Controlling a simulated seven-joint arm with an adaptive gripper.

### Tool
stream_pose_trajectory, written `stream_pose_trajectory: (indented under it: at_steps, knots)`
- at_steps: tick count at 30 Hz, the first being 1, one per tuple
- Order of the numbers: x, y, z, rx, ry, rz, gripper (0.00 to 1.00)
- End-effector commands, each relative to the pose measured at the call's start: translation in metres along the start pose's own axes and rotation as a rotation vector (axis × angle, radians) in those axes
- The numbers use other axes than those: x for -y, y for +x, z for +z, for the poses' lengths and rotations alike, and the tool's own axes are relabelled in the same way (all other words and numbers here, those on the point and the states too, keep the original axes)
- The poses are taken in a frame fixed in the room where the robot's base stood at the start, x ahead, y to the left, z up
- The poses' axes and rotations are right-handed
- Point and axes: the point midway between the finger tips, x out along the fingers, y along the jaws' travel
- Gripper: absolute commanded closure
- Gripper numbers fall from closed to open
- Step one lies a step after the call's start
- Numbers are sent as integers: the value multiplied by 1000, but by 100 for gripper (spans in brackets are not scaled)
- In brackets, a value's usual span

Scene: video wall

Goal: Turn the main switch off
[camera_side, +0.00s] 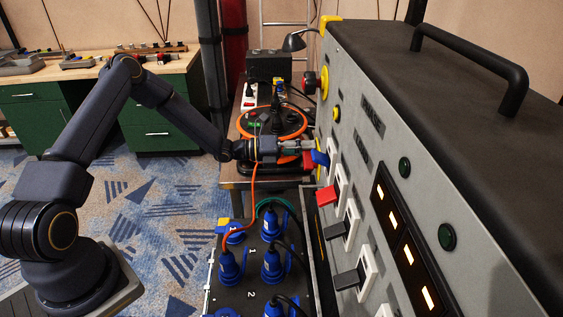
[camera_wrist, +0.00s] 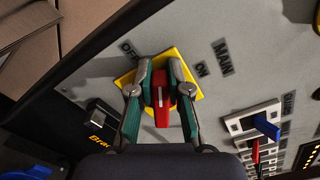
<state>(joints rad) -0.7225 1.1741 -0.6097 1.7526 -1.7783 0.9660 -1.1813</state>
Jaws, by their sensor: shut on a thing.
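The main switch is a red knob (camera_wrist: 161,105) with a white line on a yellow plate (camera_wrist: 187,72). In the wrist view the "OFF" label is at the plate's upper left, "ON" at its right, and "MAIN" farther right. The knob's line runs roughly up and down in that view, and I cannot tell which label it points to. My gripper (camera_wrist: 160,92) has one finger on each side of the knob and is shut on it. In the side view my gripper (camera_side: 308,147) reaches the panel's far end, and the knob is hard to make out there.
A blue rocker switch (camera_wrist: 266,127) and a red one sit right of the knob in the wrist view. In the side view, the grey panel (camera_side: 385,150) carries more switches, and blue plugs (camera_side: 230,267) with cables stand below my gripper.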

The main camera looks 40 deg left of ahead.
Motion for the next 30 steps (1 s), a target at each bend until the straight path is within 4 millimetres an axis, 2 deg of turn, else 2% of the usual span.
stream_pose_trajectory:
  at_steps: [1, 15, 30]
  knots:
    - [-6, -2, -9, -18, -51, 10, 100]
    - [-16, -1, -12, -17, -414, 13, 100]
    - [-18, -1, -13, -16, -540, 10, 100]
